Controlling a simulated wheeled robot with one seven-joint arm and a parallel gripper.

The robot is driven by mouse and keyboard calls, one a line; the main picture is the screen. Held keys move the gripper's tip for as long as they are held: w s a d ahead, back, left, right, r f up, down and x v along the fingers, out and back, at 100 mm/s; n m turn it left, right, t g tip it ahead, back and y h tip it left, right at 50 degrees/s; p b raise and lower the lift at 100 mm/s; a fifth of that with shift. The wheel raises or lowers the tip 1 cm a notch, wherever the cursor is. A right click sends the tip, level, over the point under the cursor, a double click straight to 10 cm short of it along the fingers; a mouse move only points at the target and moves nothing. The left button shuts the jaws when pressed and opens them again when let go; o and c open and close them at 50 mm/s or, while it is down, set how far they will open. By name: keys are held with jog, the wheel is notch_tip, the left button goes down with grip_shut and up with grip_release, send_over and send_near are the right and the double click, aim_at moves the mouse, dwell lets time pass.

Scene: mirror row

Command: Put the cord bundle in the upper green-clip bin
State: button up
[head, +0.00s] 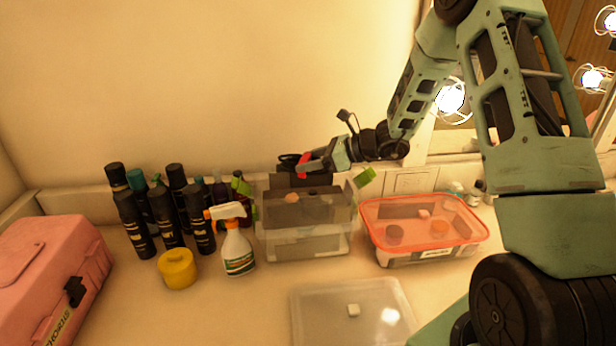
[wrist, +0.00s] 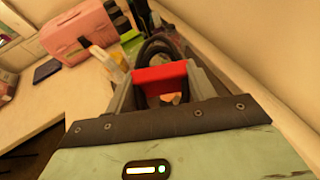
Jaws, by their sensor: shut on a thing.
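My gripper (head: 308,165) is shut on the cord bundle (head: 287,159), above the back part of the clear bin. The bundle is a black coil with a red band. In the wrist view the coil (wrist: 158,47) sticks out beyond the red part, which lies between my grey fingers (wrist: 163,80). The upper green-clip bin (head: 338,212) is clear, with green clips at its left and right sides, and seems stacked on another clear bin. Its top looks open. Something brownish shows through its wall, but I cannot tell which bin holds it.
A red-rimmed clear container (head: 450,243) stands to the right. A spray bottle (head: 237,250), a yellow pot (head: 177,268) and several dark cans (head: 165,215) stand left. A pink case (head: 50,275) is far left. A clear lid (head: 325,315) lies in front. The wall is close behind.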

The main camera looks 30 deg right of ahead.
aim_at(310, 176)
notch_tip(310, 176, down, 5)
jog(key=shift+r+p, duration=0.2)
jog(key=shift+p, duration=0.15)
jog(key=shift+f+b, duration=0.55)
jog(key=shift+b, duration=0.05)
jog(key=shift+f, duration=0.1)
jog(key=o, duration=1.1)
jog(key=shift+s, duration=0.1)
